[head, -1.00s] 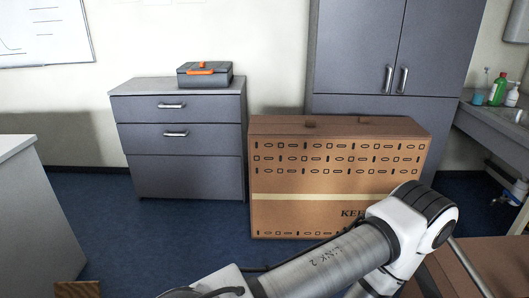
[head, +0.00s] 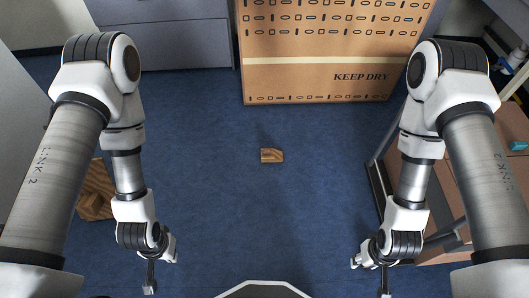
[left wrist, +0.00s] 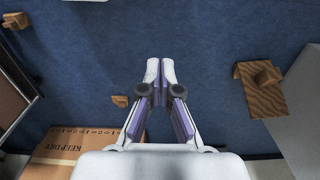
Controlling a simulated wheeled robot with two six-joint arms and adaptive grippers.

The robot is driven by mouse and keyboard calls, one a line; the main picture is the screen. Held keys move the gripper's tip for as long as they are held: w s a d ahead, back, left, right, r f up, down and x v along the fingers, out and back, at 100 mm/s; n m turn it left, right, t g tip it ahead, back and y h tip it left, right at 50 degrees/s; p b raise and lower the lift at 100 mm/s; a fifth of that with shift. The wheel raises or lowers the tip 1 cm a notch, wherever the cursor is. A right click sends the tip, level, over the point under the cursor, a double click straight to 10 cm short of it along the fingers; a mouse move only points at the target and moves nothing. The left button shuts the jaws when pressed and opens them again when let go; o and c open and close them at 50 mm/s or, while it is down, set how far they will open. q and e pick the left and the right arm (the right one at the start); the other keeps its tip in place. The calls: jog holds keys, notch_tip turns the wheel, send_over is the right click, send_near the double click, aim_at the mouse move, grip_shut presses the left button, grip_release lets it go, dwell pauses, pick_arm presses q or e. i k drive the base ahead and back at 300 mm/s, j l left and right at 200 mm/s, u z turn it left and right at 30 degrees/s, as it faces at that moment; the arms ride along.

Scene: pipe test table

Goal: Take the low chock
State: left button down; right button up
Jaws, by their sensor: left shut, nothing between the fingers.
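A small wooden block (head: 271,156), like a chock with one sloped end, lies alone on the blue floor. It also shows in the left wrist view (left wrist: 120,101). A second wooden block (left wrist: 267,76) sits on a wooden board (left wrist: 262,99). That board (head: 97,204) is partly behind my left arm in the head view. I cannot tell from shape alone which block is the low chock. My left gripper (head: 150,287) points down, shut and empty, apart from both blocks; its fingers (left wrist: 160,68) show in the wrist view. My right gripper (head: 384,292) hangs at the lower right, its fingers unclear.
A large cardboard box (head: 318,72) marked KEEP DRY stands behind the lone block, before grey cabinets. Another wooden piece (left wrist: 16,20) shows at the wrist view's upper left. A brown-topped table (head: 485,165) stands at the right.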

aim_at(269, 154)
jog(key=i+j+z, duration=0.5)
jog(key=i, duration=0.3)
jog(key=i+j+z, duration=0.5)
jog(key=i+j, duration=0.2)
jog(key=j, duration=0.2)
